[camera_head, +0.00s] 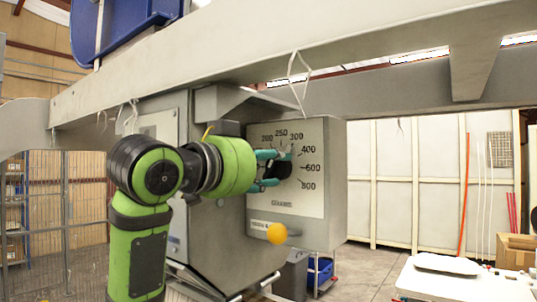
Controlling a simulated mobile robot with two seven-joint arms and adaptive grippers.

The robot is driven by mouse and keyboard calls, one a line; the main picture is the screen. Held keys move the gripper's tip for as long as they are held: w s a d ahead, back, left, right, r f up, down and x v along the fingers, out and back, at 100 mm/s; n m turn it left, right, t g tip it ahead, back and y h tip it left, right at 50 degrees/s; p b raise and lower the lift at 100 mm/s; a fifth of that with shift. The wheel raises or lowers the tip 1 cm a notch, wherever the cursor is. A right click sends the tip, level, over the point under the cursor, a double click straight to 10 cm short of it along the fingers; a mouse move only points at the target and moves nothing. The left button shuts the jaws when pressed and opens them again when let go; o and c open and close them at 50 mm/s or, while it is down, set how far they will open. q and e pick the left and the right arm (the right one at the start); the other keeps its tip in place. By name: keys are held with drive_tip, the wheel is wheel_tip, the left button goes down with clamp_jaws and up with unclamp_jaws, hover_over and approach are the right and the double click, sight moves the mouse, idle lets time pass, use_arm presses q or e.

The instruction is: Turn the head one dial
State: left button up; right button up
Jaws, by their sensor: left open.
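The head one dial (285,169) is a dark round knob on the pale front panel of a grey machine box (318,200). Printed numbers from 200 to 800 run around its top and right side. My left gripper (271,170) is at the dial, coming in from the left. Its teal fingers are open, one above and one below the knob. I cannot tell whether they touch it. The fingers and wrist hide the dial's left part. My right gripper is out of view.
A grey beam (230,45) crosses above the box. A white table (465,284) with a pale flat item stands at the lower right, near a cardboard box (516,251). Floor shows between.

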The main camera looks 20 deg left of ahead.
use_arm(q)
drive_tip(key=shift+w, duration=0.1)
drive_tip(key=shift+s, duration=0.2)
clamp_jaws()
drive_tip(key=n+b, duration=0.1)
drive_tip(key=n, duration=0.2)
drive_tip(key=n+b, duration=0.2)
drive_tip(key=shift+a+r+n, duration=0.15)
drive_tip(key=shift+a+n, duration=0.05)
drive_tip(key=shift+n, duration=0.2)
drive_tip(key=n+b, duration=0.1)
drive_tip(key=n, duration=0.3)
drive_tip(key=shift+w+a+r+b, duration=0.1)
drive_tip(key=shift+a+b, duration=0.05)
drive_tip(key=shift+b, duration=0.25)
drive_tip(key=shift+n+b, duration=0.35)
drive_tip(key=shift+n, duration=0.55)
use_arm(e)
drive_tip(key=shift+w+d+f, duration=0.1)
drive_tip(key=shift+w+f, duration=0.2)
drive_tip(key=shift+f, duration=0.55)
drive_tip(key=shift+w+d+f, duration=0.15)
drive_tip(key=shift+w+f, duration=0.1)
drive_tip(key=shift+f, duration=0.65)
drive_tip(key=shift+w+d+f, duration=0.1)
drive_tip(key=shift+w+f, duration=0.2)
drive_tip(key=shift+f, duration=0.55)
use_arm(q)
drive_tip(key=shift+a+r, duration=0.1)
